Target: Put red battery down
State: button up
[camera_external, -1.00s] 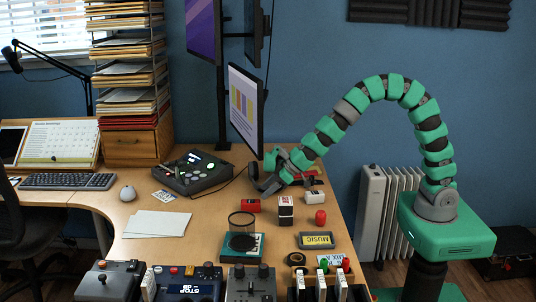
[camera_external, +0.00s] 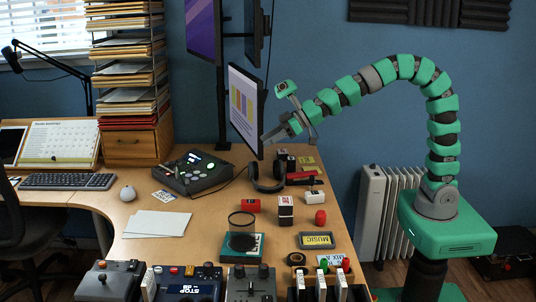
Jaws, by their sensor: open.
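A small red block with a pale label (camera_external: 250,205) lies on the desk, left of a black-and-white box; it looks like the red battery, though its print is too small to read. A red rounded piece (camera_external: 320,217) stands farther right, near the desk's right edge. My gripper (camera_external: 268,138) is open and empty, raised above the desk in front of the monitor's lower right edge. It is well above and behind the red block, touching nothing on the desk that I can see.
Black headphones (camera_external: 267,178) lie below my gripper, with red-and-black items (camera_external: 302,177) beside them. A black-and-white box (camera_external: 285,208) and a white block (camera_external: 314,197) stand nearby. The monitor (camera_external: 245,108) is close to the gripper. White paper sheets (camera_external: 157,223) lie left. Devices crowd the front edge.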

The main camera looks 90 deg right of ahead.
jog(key=s+a+r+t+y, duration=0.1)
jog(key=s+r, duration=0.2)
jog(key=r, duration=0.6)
jog(key=s+a+r+t, duration=0.1)
jog(key=s+r, duration=0.2)
jog(key=r, duration=0.7)
jog(key=s+d+r+t+h, duration=0.1)
jog(key=s+d+r+h, duration=0.1)
jog(key=s+r, duration=1)
notch_tip(320, 180, up, 3)
jog(key=shift+s+d+f+m+t+h, duration=0.1)
jog(key=shift+s+d+m+t+h, duration=0.2)
jog(key=shift+s+m+h, duration=0.1)
